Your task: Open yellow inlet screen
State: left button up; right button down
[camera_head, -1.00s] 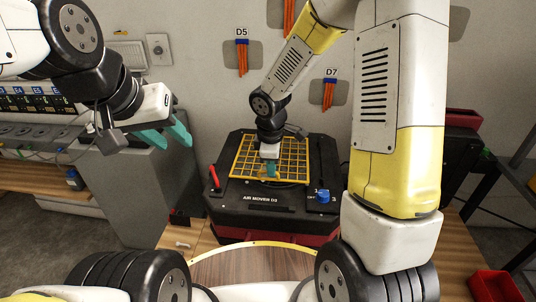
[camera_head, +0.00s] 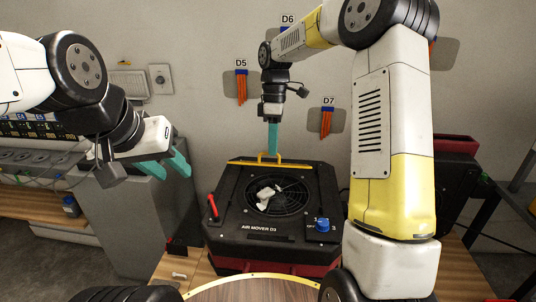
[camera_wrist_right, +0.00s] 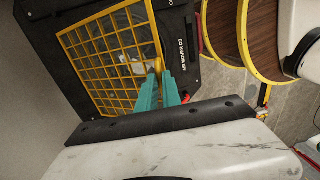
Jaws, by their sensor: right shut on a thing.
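The yellow inlet screen (camera_head: 297,165) stands raised at the back of the black air mover (camera_head: 225,205) and shows nearly edge-on. Its grid (camera_wrist_right: 100,55) shows in the right wrist view. My right gripper (camera_head: 272,150) is shut on the screen's yellow handle, with its teal fingers (camera_wrist_right: 159,78) pointing down in the head view. The round fan opening (camera_head: 290,198) is uncovered, and a crumpled white object (camera_head: 265,196) lies on it. My left gripper (camera_head: 172,170) is open and empty, left of the air mover.
A red lever (camera_head: 212,207) and a blue knob (camera_head: 322,224) are on the air mover's front. A grey cabinet (camera_head: 155,225) stands to its left. Orange strips hang on the wall at D5 (camera_head: 241,85) and D7 (camera_head: 327,122). A round wooden surface (camera_head: 255,291) is in front.

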jog(key=shift+w+d+r, duration=0.15)
jog(key=shift+w+r, duration=0.1)
jog(key=shift+w, duration=0.2)
jog(key=shift+w+d+r, duration=0.15)
jog(key=shift+w+r, duration=0.05)
jog(key=shift+w, duration=0.25)
jog(key=c, duration=1.5)
grip_release()
jog(key=shift+w, duration=0.1)
jog(key=r, duration=0.2)
jog(key=w+r, duration=0.1)
jog(key=r, duration=0.4)
jog(key=shift+w+d+r, duration=0.1)
jog(key=shift+w+r, duration=0.05)
jog(key=shift+r, duration=0.2)
